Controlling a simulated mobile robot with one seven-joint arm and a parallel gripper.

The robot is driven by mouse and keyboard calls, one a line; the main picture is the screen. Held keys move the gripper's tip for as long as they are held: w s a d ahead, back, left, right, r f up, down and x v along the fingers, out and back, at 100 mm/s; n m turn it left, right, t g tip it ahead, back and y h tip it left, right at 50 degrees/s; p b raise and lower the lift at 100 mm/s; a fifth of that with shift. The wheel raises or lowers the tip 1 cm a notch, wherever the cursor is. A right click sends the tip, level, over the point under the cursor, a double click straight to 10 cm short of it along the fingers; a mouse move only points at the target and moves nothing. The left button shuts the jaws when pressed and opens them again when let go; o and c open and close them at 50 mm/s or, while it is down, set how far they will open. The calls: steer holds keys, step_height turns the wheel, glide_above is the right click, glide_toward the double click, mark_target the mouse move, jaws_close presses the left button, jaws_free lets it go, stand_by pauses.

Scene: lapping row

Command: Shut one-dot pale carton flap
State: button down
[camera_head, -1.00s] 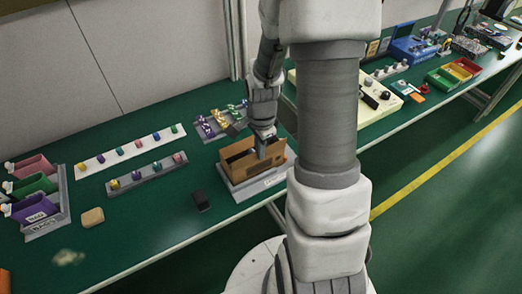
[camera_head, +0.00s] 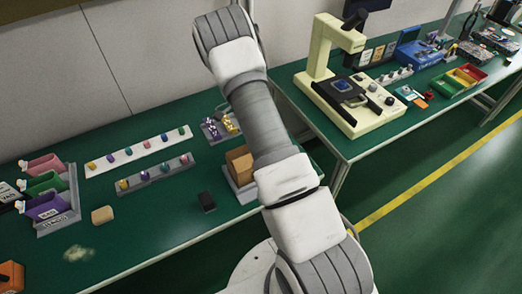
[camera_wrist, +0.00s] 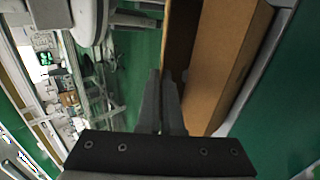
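A brown carton (camera_head: 239,160) sits in a grey holder (camera_head: 246,191) near the table's front edge, mostly hidden behind my arm in the head view. In the wrist view the carton (camera_wrist: 228,62) fills the upper right, with a narrower brown panel (camera_wrist: 178,38) beside it, perhaps a flap. I see no dot mark. My gripper (camera_wrist: 162,74) shows only in the wrist view. Its two fingers are together with nothing visible between them, close to the lower end of the brown panel. I cannot tell if they touch it.
Strips of coloured knobs (camera_head: 137,151) lie behind. Coloured bins (camera_head: 46,206) stand at far left. A cream machine (camera_head: 347,105) stands on the table to the right.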

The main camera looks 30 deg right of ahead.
steer(key=shift+w+f+g+b, duration=0.25)
steer(key=shift+f+g+b, duration=0.2)
steer(key=shift+g+b, duration=0.55)
steer(key=shift+g, duration=0.4)
steer(key=c, duration=1.5)
jaws_free()
steer(key=shift+c, duration=0.2)
steer(key=o, duration=0.5)
steer(key=shift+r, duration=0.1)
